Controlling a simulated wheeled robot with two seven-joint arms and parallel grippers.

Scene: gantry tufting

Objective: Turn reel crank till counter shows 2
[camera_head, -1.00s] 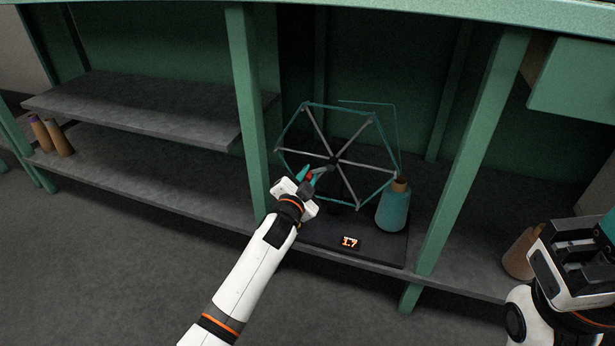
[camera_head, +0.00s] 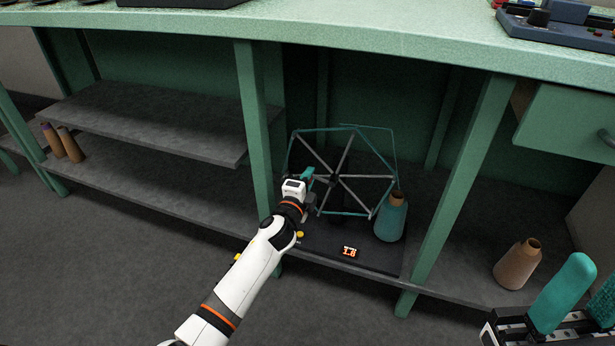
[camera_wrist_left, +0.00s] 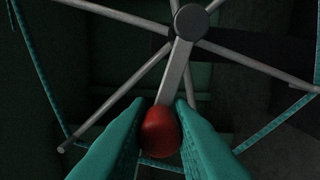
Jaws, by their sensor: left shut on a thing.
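The reel (camera_head: 352,182), a six-spoked frame with teal yarn around its rim, stands on a dark base on the lower shelf. Its grey crank arm (camera_wrist_left: 176,75) runs from the hub to a red knob (camera_wrist_left: 161,131). My left gripper (camera_head: 307,176) is shut on the red knob, with teal fingers on both sides of it in the left wrist view (camera_wrist_left: 160,120). In the head view the knob is hidden by the gripper. The counter (camera_head: 349,252) on the base reads 1.8.
A teal yarn cone (camera_head: 391,218) stands close right of the reel. A brown cone (camera_head: 518,264) is on the shelf farther right. Green posts (camera_head: 256,140) flank the bay, and the green tabletop (camera_head: 330,33) hangs above.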

